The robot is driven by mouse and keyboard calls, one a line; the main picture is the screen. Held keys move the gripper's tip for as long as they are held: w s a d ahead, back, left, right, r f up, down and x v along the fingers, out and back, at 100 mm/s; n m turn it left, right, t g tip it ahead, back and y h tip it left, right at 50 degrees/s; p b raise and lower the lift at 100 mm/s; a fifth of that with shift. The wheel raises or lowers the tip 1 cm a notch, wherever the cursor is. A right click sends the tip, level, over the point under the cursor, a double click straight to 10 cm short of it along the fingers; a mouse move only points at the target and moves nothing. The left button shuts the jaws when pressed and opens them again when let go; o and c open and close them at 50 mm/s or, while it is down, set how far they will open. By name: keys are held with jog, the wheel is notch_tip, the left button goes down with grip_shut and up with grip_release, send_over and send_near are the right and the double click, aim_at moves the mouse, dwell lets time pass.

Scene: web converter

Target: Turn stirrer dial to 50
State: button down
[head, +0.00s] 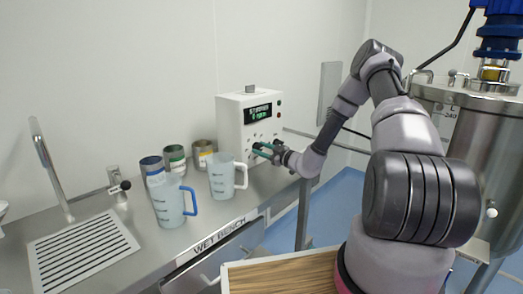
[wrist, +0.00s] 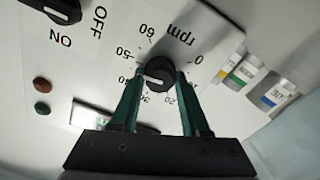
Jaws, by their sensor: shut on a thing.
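The black round stirrer dial (wrist: 158,73) is on the white panel in the wrist view, ringed by a scale marked rpm. The numbers 0, 20, 30, 50 and 60 show; others are partly hidden by my fingers. A white mark on the dial seems to point left, towards the partly covered number between 30 and 50; I cannot read it exactly. My gripper (wrist: 158,80) has its green fingers on either side of the dial, shut on it. In the head view my gripper (head: 262,150) is at the front of the white control box (head: 229,122), hiding the dial.
An ON/OFF switch (wrist: 58,8) and red and green buttons (wrist: 42,96) share the panel. Two jugs (head: 222,178) (head: 168,203) and several cans (head: 175,158) stand on the bench left of the box. A steel tank (head: 475,150) stands at right.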

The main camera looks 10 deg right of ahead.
jog(key=shift+f, duration=0.1)
jog(key=shift+c, duration=1.9)
grip_release()
jog(key=shift+s+d, duration=0.1)
jog(key=v, duration=1)
jog(key=shift+s+d, duration=0.2)
jog(key=shift+s, duration=0.05)
